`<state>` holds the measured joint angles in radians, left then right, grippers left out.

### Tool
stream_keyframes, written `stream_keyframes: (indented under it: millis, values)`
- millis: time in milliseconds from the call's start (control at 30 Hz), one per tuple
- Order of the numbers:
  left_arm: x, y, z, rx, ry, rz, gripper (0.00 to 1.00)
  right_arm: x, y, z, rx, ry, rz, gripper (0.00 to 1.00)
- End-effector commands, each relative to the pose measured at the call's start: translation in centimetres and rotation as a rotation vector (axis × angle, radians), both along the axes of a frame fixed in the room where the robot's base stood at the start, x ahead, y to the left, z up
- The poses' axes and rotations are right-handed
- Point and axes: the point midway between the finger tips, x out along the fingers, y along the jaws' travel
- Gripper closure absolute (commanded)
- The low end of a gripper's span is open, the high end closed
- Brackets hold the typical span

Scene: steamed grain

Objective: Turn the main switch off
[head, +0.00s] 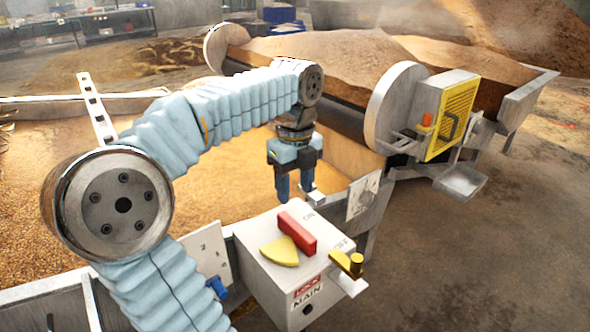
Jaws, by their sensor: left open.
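The main switch is a pale grey box (258,270) at the bottom middle, with a label reading LOCK MAIN on its front. On its top is a red handle (297,232) beside a yellow wedge (279,252). ON and OFF marks show on the top, to the right of the handle. I cannot tell for sure which mark the handle is set to. My left gripper (296,192) points down just behind the box, open and empty, apart from the handle. My right gripper is out of view.
A yellow-topped part (350,263) sticks out at the box's right side. A numbered plate (207,254) with a blue knob (217,287) is left of the box. A grain-filled trough and a conveyor with a yellow guard (452,117) lie behind. Floor is clear at right.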

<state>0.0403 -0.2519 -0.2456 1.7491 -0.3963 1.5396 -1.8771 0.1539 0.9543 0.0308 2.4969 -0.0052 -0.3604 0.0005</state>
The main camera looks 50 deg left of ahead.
Motion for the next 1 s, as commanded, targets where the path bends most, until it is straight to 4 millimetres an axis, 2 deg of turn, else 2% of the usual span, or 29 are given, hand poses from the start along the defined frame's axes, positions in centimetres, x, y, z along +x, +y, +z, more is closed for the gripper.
stream_keyframes:
  millis: [100,233,1000]
  values:
    - [0.1,0.0,2.0,0.000,-0.001,0.000,0.49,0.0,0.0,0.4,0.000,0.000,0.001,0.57]
    - [0.0,0.0,3.0,0.000,0.000,-0.001,0.49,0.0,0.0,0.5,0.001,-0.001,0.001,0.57]
    - [0.0,0.0,3.2,0.000,0.001,-0.001,0.49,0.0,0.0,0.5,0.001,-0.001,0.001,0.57]
